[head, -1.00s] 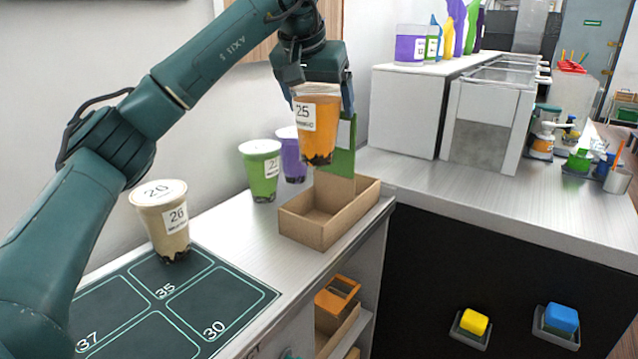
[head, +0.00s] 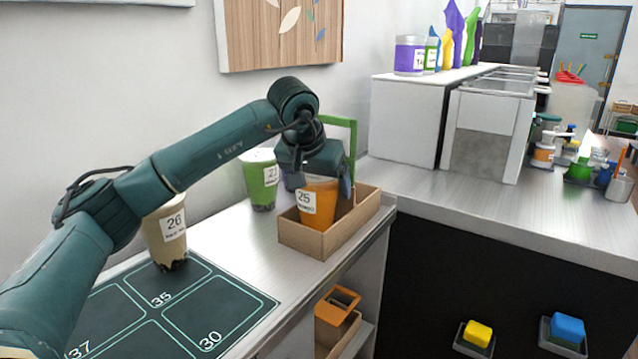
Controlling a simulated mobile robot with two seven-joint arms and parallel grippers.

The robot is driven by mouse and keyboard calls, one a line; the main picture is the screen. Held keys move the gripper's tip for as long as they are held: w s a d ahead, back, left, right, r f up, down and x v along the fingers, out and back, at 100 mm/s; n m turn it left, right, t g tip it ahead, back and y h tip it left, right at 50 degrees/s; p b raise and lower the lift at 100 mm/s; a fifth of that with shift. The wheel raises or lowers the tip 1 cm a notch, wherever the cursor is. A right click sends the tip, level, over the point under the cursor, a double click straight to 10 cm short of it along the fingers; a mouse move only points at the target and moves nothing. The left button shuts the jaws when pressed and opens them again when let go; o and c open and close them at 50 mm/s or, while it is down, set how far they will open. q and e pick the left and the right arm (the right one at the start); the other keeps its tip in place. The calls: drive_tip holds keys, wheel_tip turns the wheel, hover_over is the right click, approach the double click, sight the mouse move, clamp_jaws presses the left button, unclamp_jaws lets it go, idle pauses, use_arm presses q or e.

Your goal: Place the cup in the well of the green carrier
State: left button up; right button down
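The orange cup (head: 319,208), labelled 25, is in the near part of the cardboard carrier (head: 310,239) with the green handle (head: 341,124). The carrier's front wall hides the cup's base, so I cannot tell whether it touches the bottom. My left gripper (head: 322,182) is over the cup's top from above, with its fingers at the cup's sides, and appears shut on it. The cup looks roughly upright. My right gripper is not in view.
A beige cup (head: 172,240) labelled 26 stands on the dark numbered mat (head: 205,302). An orange holder (head: 337,304) is on the shelf below.

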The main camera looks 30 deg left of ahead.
use_arm(q)
drive_tip(key=shift+r, duration=0.15)
drive_tip(key=o, duration=1.2)
drive_tip(key=shift+f, duration=0.25)
drive_tip(key=shift+r, duration=0.15)
drive_tip(key=shift+s+r, duration=0.1)
drive_tip(key=shift+r, duration=0.15)
drive_tip(key=v, duration=1.1)
drive_tip(key=shift+s+r, duration=0.15)
drive_tip(key=shift+r, duration=0.1)
drive_tip(key=shift+d, duration=0.1)
